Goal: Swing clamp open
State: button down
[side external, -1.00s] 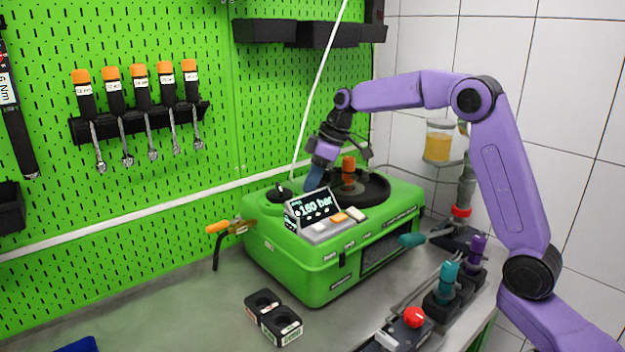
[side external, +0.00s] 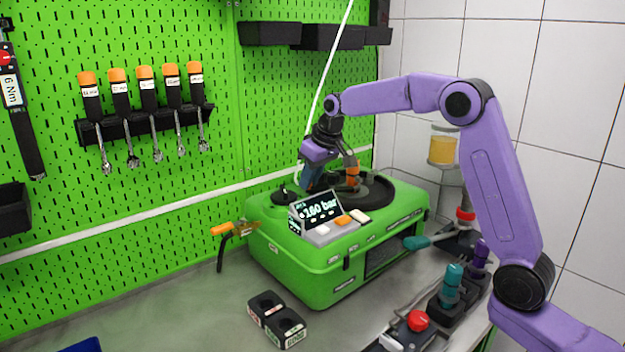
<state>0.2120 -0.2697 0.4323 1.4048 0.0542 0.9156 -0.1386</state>
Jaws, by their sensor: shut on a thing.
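A green pump testbench (side external: 300,262) stands on the worktop, with a dark round fixture (side external: 382,190) on its top. My gripper (side external: 311,182) points down at the left side of the fixture, with blue fingers, above the tilted display. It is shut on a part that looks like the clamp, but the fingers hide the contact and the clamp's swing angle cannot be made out. Another orange-handled lever (side external: 222,229) sticks out at the testbench's left side, away from my gripper.
The display (side external: 316,209) stands close in front of my gripper. A black two-hole block (side external: 277,320) lies on the worktop. A red button (side external: 417,320) and teal-topped tool (side external: 452,284) stand at right. Orange-handled tools hang on the green pegboard (side external: 60,120).

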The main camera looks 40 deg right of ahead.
jog(key=m, duration=0.1)
jog(key=w+d+m+h, duration=0.1)
jog(key=m, duration=0.2)
jog(key=shift+w+d+r+m+h, duration=0.1)
jog(key=shift+w+d+m+h, duration=0.1)
jog(key=shift+w+m+h, duration=0.15)
jog(key=shift+w+d+m+g+h, duration=0.2)
jog(key=shift+d+m+h, duration=0.25)
jog(key=shift+m, duration=0.6)
jog(key=shift+w+d+m+g+h, duration=0.1)
jog(key=shift+w+d+m+h, duration=0.25)
jog(key=shift+m, duration=0.65)
jog(key=shift+s+d, duration=0.1)
jog(key=shift+d, duration=0.05)
jog(key=c, duration=1.3)
grip_release()
jog(key=shift+c, duration=0.2)
jog(key=v, duration=1.7)
jog(key=shift+r, duration=0.2)
